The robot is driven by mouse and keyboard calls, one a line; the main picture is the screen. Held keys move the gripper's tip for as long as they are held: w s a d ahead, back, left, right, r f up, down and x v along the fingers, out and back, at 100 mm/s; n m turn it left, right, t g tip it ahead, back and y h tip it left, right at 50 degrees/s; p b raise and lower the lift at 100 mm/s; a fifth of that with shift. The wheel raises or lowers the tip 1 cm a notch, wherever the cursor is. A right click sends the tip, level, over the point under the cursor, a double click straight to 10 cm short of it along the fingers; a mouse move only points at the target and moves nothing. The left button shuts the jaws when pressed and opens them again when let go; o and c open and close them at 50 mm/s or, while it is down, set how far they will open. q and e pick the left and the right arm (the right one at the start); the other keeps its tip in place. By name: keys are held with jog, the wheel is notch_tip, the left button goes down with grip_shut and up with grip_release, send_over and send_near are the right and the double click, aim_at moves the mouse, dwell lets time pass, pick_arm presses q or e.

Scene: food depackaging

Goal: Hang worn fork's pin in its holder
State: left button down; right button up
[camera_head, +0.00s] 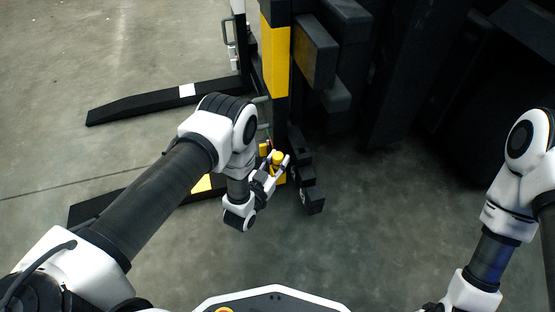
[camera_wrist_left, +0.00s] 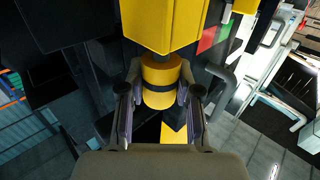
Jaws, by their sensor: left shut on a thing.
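My left gripper (camera_head: 277,167) is low beside the black and yellow lift frame in the head view. It is shut on a yellow cylindrical piece (camera_head: 277,157), which I take to be the pin. In the left wrist view the pin (camera_wrist_left: 160,72) sits upright between the two fingers (camera_wrist_left: 160,105), with a black band around it. A larger yellow block (camera_wrist_left: 160,25) stands directly above or behind the pin; I cannot tell whether they touch. I cannot make out the holder for certain. My right gripper is outside the head view; only its arm shows at the right.
The yellow post (camera_head: 276,60) and dark carriage blocks (camera_head: 315,52) rise beyond my left gripper. A black floor leg (camera_head: 150,101) extends left. Bent grey tubing (camera_wrist_left: 222,85) is close right of the pin in the wrist view. Open concrete floor (camera_head: 380,235) lies right of my left gripper.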

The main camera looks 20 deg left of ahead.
pick_arm(q)
jog(key=shift+f+b, duration=0.55)
jog(key=shift+f, duration=0.35)
jog(key=c, duration=0.7)
grip_release()
jog(key=shift+s, duration=0.15)
jog(key=s, duration=0.3)
jog(key=s+a, duration=0.1)
jog(key=s, duration=0.3)
jog(key=shift+s+a, duration=0.1)
jog(key=shift+a, duration=0.1)
